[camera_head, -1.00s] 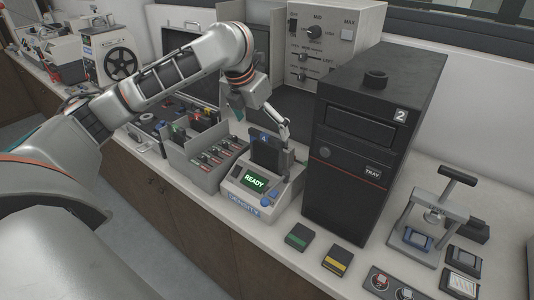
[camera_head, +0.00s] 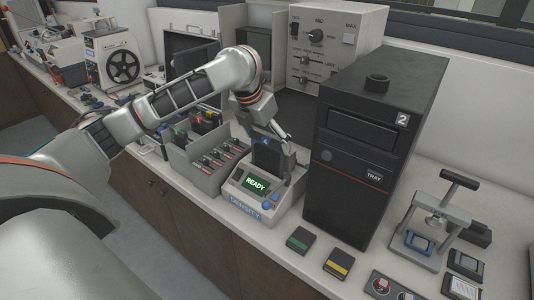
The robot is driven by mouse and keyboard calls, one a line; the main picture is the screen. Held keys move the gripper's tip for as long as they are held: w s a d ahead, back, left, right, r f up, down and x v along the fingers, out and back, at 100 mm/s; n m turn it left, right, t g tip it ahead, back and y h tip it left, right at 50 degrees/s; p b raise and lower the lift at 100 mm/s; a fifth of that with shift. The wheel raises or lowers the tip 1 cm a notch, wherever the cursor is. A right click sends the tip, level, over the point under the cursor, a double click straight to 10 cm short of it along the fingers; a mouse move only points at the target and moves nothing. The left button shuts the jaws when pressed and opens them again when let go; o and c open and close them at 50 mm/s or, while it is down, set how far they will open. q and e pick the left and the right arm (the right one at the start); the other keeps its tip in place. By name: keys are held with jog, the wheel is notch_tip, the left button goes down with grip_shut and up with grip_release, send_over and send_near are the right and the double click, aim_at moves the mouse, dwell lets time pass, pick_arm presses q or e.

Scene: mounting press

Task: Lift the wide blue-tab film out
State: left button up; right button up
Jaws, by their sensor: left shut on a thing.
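The density reader (camera_head: 238,208) stands on the counter, its green screen (camera_head: 257,186) showing READY. A dark upright plate (camera_head: 266,157) with a small blue mark near its top, seemingly the wide blue-tab film, stands at the back of the reader. My left gripper (camera_head: 289,147) reaches down from the upper left to the plate's right edge. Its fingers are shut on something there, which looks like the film. The exact contact is too small to see. The plate's lower part is hidden behind the reader's front. My right gripper is not in view.
A grey rack (camera_head: 207,176) with several coloured-tab pieces stands just left of the reader. A tall black cabinet (camera_head: 350,150) marked 2 rises close on the right. A green-striped box (camera_head: 299,240) and a yellow-striped box (camera_head: 337,263) lie in front. A small press (camera_head: 432,225) is farther right.

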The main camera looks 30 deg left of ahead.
pick_arm(q)
notch_tip(320, 180, up, 20)
dwell(0.8)
